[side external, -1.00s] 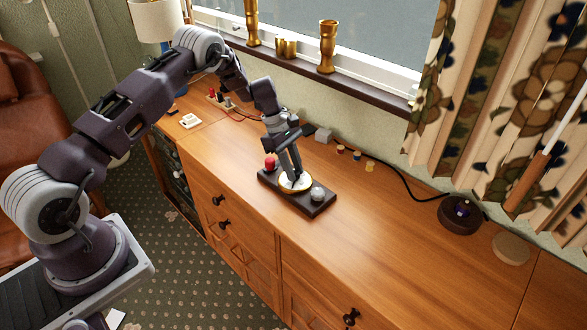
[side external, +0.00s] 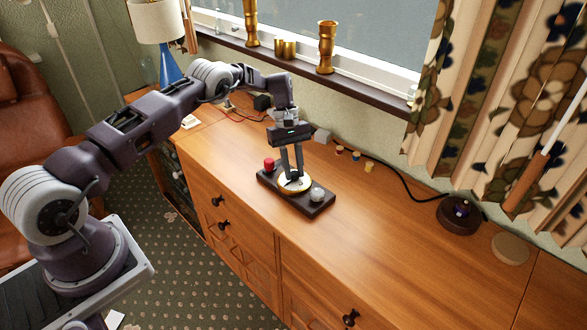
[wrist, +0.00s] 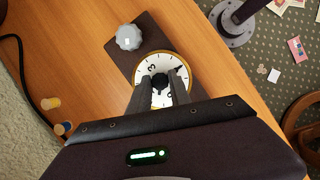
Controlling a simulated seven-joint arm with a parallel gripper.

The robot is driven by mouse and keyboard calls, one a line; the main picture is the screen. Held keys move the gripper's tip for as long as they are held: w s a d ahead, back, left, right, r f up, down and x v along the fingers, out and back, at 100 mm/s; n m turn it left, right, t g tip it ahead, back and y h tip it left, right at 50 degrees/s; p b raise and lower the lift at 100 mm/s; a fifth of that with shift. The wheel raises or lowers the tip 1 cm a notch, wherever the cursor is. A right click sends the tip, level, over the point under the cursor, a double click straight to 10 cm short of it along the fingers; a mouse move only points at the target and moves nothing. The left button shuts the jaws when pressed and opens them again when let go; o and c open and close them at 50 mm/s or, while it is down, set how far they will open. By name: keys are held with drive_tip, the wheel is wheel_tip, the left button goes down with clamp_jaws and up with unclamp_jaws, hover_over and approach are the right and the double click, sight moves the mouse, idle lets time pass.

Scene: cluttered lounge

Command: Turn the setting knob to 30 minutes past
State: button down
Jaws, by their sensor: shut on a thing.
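A dark rectangular base (side external: 316,207) lies on the wooden dresser top and carries a round white dial with a gold rim (side external: 285,190). In the wrist view the dial (wrist: 183,75) shows black marks and a numeral, partly covered by my fingers. My gripper (side external: 294,176) points down over the dial, its two fingers shut on the dark setting knob (wrist: 160,82) at the dial's centre. The knob's exact heading is hard to read. A red knob (side external: 269,164) and a pale faceted knob (side external: 317,194) stand at opposite ends of the base; the pale one also shows in the wrist view (wrist: 129,37).
A dark round holder (side external: 459,215) and a tan disc (side external: 510,248) sit at the right. The dresser top right of the base is clear.

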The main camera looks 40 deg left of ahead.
drive_tip(key=shift+w, duration=0.1)
idle(0.3)
drive_tip(key=c, duration=1.2)
unclamp_jaws()
wheel_tip(320, 180, up, 22)
drive_tip(key=m+t+y, duration=0.1)
drive_tip(key=m+t, duration=0.1)
drive_tip(key=s+d+r+m+t+y, duration=0.15)
drive_tip(key=s+d+r+m, duration=0.3)
drive_tip(key=s+r, duration=0.8)
drive_tip(key=s+d+r+m+t, duration=0.2)
drive_tip(key=s+d+r, duration=0.15)
drive_tip(key=s, duration=0.75)
drive_tip(key=s+f+m+t+y, duration=0.1)
drive_tip(key=s+f+m, duration=0.1)
drive_tip(key=s, duration=0.4)
drive_tip(key=s+d+f+m+t, duration=0.1)
drive_tip(key=s+f+m, duration=0.1)
drive_tip(key=s, duration=0.5)
drive_tip(key=shift+s+f+y, duration=0.3)
drive_tip(key=shift+f+y, duration=0.05)
drive_tip(key=shift+f, duration=0.2)
